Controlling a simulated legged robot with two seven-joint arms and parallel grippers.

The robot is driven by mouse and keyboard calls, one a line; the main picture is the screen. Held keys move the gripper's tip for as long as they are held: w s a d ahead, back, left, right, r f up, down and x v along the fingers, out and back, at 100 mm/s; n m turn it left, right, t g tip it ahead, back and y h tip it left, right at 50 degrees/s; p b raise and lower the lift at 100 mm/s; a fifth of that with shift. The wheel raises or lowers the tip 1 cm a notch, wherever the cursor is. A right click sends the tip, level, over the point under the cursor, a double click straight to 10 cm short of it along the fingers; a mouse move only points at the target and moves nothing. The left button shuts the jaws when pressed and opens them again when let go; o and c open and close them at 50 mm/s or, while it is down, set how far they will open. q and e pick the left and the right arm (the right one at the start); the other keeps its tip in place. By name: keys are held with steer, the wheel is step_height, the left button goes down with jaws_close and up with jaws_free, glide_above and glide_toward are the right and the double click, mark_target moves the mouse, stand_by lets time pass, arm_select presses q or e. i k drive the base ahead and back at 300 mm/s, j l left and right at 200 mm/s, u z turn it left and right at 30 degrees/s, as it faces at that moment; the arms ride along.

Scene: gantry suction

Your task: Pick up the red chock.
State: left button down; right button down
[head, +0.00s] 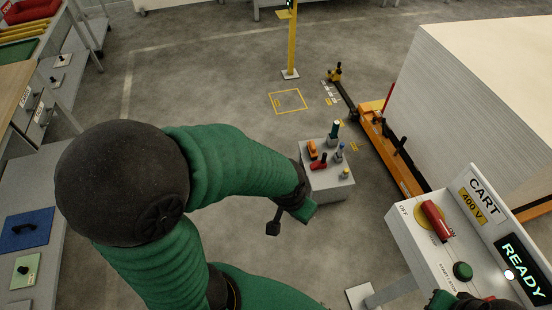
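A small red piece (319,163) lies on top of a grey pedestal (330,184) among other coloured pieces; it may be the red chock, but its shape is too small to tell. A larger red object (32,11) lies on a rack at the top left. My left arm, green with a black elbow, reaches across the middle. Its gripper (286,219) is in front of the pedestal's left side, apart from the red piece. A small black finger end shows, but the opening is unclear. Green and black parts, likely of my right arm, show at the bottom right edge; no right fingertips show.
Orange (312,149), green (334,130) and blue (339,153) pieces crowd the red one. A control box (434,262) marked CART with a red handle (436,220) stands at right. A pallet truck (385,150) and large white stack (480,100) lie behind. Benches line the left.

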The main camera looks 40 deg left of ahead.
mark_target(320, 164)
steer(key=u, duration=0.8)
steer(key=z, duration=1.25)
steer(key=u, duration=1.25)
steer(key=i+j+u, duration=0.6)
steer(key=i+u, duration=0.2)
steer(key=i, duration=0.2)
steer(key=i+j+u, duration=0.1)
steer(key=i, duration=0.45)
steer(key=i+j, duration=0.1)
steer(key=i, duration=0.45)
steer(key=i+l+z, duration=0.1)
steer(key=i+z, duration=0.15)
steer(key=z, duration=0.15)
steer(key=i+z, duration=0.25)
steer(key=z, duration=0.15)
steer(key=i+z, duration=0.3)
steer(key=z, duration=0.15)
steer(key=i+j+z, duration=0.1)
steer(key=i+z, duration=0.15)
steer(key=z, duration=0.15)
